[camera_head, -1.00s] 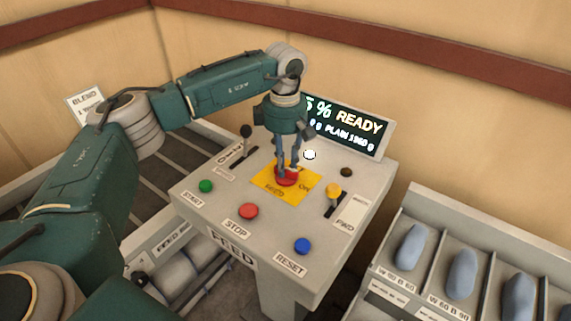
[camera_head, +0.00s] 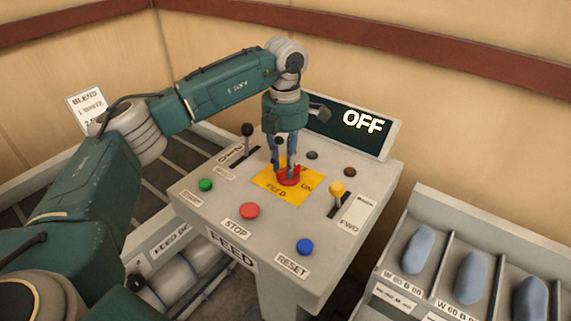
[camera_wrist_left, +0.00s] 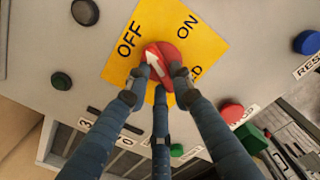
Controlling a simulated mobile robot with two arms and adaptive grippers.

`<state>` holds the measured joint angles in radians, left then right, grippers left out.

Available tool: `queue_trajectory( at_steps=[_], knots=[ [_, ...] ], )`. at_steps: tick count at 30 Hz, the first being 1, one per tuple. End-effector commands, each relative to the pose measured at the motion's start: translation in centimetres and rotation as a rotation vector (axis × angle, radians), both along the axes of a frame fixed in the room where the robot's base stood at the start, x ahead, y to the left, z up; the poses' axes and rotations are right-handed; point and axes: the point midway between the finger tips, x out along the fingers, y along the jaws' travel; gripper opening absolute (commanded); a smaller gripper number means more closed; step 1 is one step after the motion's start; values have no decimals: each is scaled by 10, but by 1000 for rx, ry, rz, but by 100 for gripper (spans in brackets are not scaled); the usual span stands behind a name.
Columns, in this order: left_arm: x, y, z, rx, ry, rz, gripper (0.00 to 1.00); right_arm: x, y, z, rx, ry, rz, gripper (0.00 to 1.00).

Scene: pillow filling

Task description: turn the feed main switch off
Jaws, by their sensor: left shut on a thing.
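The feed main switch (camera_head: 288,177) is a red rotary knob on a yellow plate (camera_head: 268,188) marked FEED and ON in the head view. In the left wrist view the red knob (camera_wrist_left: 162,56) has a white arrow pointing toward the OFF label. My left gripper (camera_head: 284,168) comes down from above, with its fingers shut around the knob; the fingers partly hide it. In the left wrist view the gripper's fingertips (camera_wrist_left: 158,82) touch the knob's sides. The display (camera_head: 350,130) behind the panel reads OFF. My right gripper is not in view.
The panel holds a green button (camera_head: 205,185), a red STOP button (camera_head: 250,210), a blue RESET button (camera_head: 305,247), a black-knobbed lever (camera_head: 247,131) and a yellow-knobbed lever (camera_head: 337,188). A divided tray (camera_head: 437,240) with blue-grey pieces stands to the right.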

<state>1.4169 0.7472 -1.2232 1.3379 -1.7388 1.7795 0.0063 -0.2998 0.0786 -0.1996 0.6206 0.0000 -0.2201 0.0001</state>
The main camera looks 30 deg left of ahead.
Motion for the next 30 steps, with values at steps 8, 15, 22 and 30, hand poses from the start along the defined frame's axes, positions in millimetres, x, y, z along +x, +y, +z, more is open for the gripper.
queue_trajectory(
  at_steps=[8,15,22,30],
  knots=[
    [0,0,1,0,-6,226,0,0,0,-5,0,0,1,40],
    [-1,-1,2,0,-6,354,0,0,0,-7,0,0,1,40],
    [-1,-1,2,0,-6,413,0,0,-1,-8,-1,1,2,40],
    [-1,-1,3,0,-7,428,0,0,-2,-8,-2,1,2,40]
  ],
)
